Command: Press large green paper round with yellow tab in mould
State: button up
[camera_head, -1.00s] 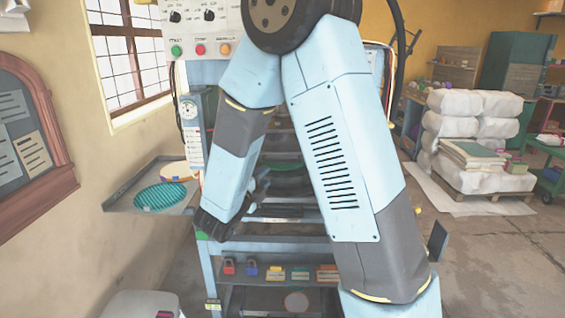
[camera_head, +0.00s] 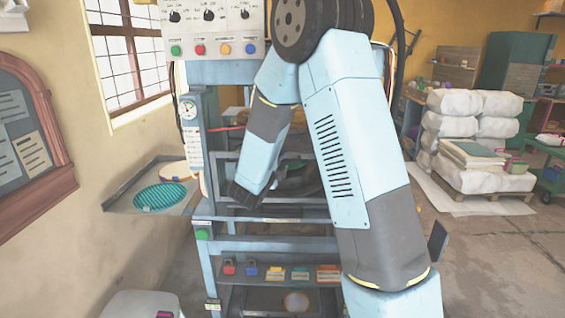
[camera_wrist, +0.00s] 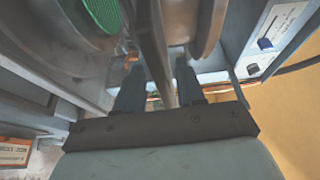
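I cannot make out a yellow tab. My gripper (camera_wrist: 158,75) has its two dark fingers apart. A grey bar (camera_wrist: 153,40) runs between them in the wrist view; I cannot tell whether they touch it.
A teal ribbed round (camera_head: 160,196) lies on a side tray (camera_head: 118,203) at the left. A lower shelf (camera_head: 240,283) holds padlocks and small labelled items. A control panel (camera_head: 210,28) with buttons stands above.

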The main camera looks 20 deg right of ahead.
grip_shut()
dwell(0.4)
jog(key=shift+f, duration=0.1)
